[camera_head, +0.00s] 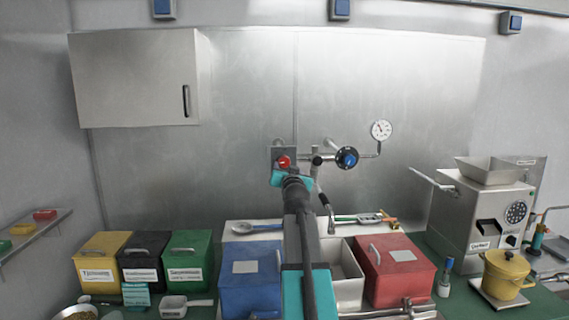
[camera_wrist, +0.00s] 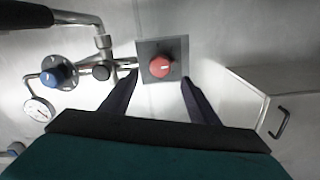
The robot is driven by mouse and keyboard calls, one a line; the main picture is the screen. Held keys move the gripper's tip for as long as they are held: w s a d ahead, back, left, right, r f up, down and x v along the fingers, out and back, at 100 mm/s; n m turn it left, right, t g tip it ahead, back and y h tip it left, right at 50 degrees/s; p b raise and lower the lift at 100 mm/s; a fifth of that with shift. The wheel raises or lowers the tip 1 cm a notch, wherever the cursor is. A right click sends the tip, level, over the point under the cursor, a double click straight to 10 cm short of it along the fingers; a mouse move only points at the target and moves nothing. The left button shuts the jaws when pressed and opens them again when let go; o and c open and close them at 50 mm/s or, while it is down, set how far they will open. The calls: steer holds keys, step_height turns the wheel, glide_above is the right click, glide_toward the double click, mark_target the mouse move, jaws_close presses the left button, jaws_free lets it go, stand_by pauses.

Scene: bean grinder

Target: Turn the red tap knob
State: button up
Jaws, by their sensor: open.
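The red tap knob (camera_head: 284,161) sits on a square grey plate on the metal back wall. In the wrist view the red knob (camera_wrist: 160,66) shows whole on its dark plate (camera_wrist: 176,47), with a pale mark on its face. My gripper (camera_wrist: 158,84) is open, its two dark fingers apart on either side of the plate's lower part. The knob lies between and just beyond the fingertips; I see no contact. In the head view my arm reaches up to the knob and hides the fingers.
A blue knob (camera_head: 346,157), pipes and a round gauge (camera_head: 381,130) are right of the red knob. A spout (camera_head: 327,205) hangs below. A wall cabinet (camera_head: 135,78) is at upper left. Coloured bins and a grinder (camera_head: 487,210) stand on the counter.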

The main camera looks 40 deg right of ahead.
mark_target(285, 163)
steer(key=shift+p+x, duration=1.15)
steer(key=shift+x, duration=3)
steer(key=c, duration=1)
